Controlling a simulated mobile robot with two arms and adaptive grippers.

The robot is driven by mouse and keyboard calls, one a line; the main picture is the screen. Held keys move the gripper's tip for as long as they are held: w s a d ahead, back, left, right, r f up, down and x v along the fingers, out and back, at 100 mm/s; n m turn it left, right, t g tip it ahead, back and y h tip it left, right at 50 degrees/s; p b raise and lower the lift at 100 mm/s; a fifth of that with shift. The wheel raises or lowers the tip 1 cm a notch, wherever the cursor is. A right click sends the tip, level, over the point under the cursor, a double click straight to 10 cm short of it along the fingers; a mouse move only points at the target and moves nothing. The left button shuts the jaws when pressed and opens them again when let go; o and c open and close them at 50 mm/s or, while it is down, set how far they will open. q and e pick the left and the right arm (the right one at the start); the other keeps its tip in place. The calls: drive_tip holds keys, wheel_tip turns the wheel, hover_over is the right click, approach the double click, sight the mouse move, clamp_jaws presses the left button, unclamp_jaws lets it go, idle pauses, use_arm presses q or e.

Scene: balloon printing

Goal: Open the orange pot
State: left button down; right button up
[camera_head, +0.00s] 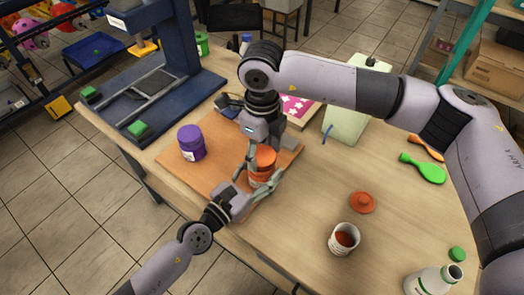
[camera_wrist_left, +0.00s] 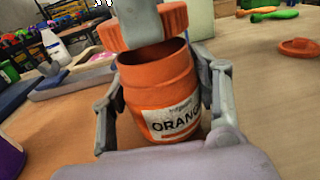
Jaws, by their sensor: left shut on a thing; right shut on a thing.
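The orange pot (camera_head: 262,180) stands upright on the brown board, its "ORANGE" label facing the left wrist camera (camera_wrist_left: 165,100). My left gripper (camera_head: 258,184) is shut around the pot's body, one finger on each side, as the left wrist view shows (camera_wrist_left: 165,115). The pot's ridged orange lid (camera_head: 265,156) is off the rim and tilted above it; a gap and the dark open mouth show in the left wrist view (camera_wrist_left: 120,37). My right gripper (camera_head: 262,153) comes from above and is shut on this lid; its fingers are partly hidden.
A purple jar (camera_head: 191,143) stands left on the brown board (camera_head: 172,160). A loose orange-red lid (camera_head: 362,202) and a white cup with reddish contents (camera_head: 344,239) are to the right. A blue press (camera_head: 155,85) stands back left.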

sight(262, 155)
drive_tip(key=shift+r, duration=2)
use_arm(q)
drive_tip(key=shift+c, duration=2.4)
unclamp_jaws()
